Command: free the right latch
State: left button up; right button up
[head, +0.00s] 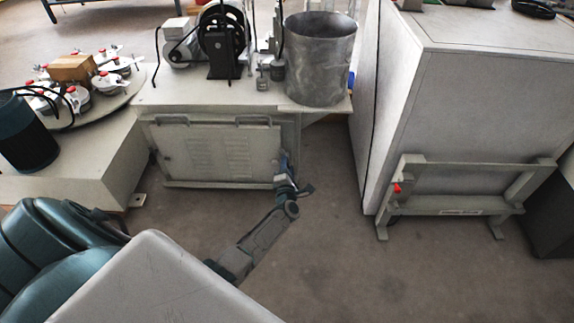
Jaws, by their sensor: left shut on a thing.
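A grey metal panel (222,152) with louvred slots closes the front of the low machine bench, with two bar handles along its top edge. My left gripper (284,165) is at the panel's right edge, a little below the top corner. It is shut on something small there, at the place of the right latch. The latch itself is mostly hidden behind the fingers, and I cannot tell its position. The panel stands upright in its frame. My right gripper is not in view.
The bench top (160,97) carries a motor with a black wheel and a metal drum (320,58). A large grey cabinet (470,105) with a low frame (450,207) stands to the right. A round plate of parts is at left. The floor between is clear.

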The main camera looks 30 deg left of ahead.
pick_arm(q)
jog(key=m+p, duration=0.1)
jog(key=m, duration=0.3)
jog(key=shift+d+f+m, duration=0.1)
jog(key=shift+m, duration=0.2)
jog(key=shift+p, duration=0.3)
jog(key=o, duration=0.9)
jog(key=shift+o, duration=0.4)
